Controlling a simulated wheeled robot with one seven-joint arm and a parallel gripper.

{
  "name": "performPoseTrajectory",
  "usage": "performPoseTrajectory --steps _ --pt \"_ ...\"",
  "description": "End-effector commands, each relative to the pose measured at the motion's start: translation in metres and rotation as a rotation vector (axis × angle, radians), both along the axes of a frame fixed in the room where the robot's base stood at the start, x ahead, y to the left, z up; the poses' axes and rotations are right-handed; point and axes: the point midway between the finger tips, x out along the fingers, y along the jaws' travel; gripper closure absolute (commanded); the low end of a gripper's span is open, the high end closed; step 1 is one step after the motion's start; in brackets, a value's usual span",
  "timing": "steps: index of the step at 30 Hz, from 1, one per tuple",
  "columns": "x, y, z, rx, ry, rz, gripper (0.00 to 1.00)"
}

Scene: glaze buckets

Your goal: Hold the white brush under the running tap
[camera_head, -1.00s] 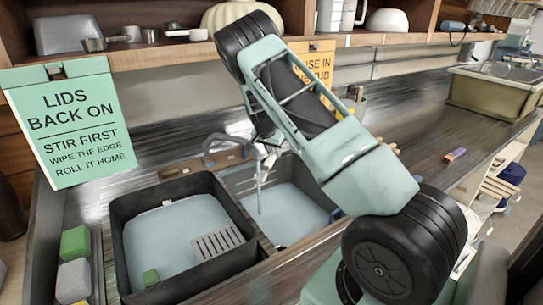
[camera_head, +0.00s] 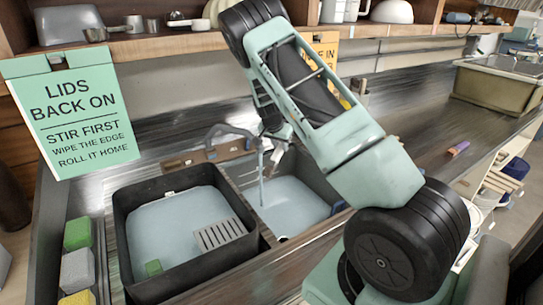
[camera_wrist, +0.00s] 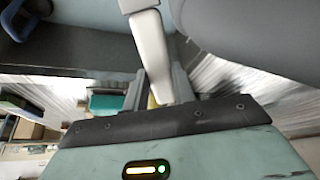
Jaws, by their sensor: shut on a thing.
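In the wrist view my gripper (camera_wrist: 159,88) is shut on the white brush (camera_wrist: 150,45), whose pale handle runs up out of the top of the picture. Its bristle end is not clear there. In the head view the grey curved tap (camera_head: 228,130) stands behind the right basin (camera_head: 322,180), and a thin stream of water (camera_head: 262,182) falls into it. My gripper is mostly hidden behind my arm there, close to the right of the tap. I cannot tell whether the brush touches the stream.
A black tub (camera_head: 125,225) with water, a grey grate (camera_head: 219,235) and a green block fills the left basin. Several sponges (camera_head: 78,235) lie at the left edge. A green sign (camera_head: 75,115) stands behind. A shelf (camera_head: 180,42) runs above. The counter to the right is mostly clear.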

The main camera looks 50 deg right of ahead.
Motion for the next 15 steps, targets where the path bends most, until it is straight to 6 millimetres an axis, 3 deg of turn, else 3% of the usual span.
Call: performPoseTrajectory --steps 15 --pt "-0.033 0.022 0.000 0.000 0.000 0.000 1.00"
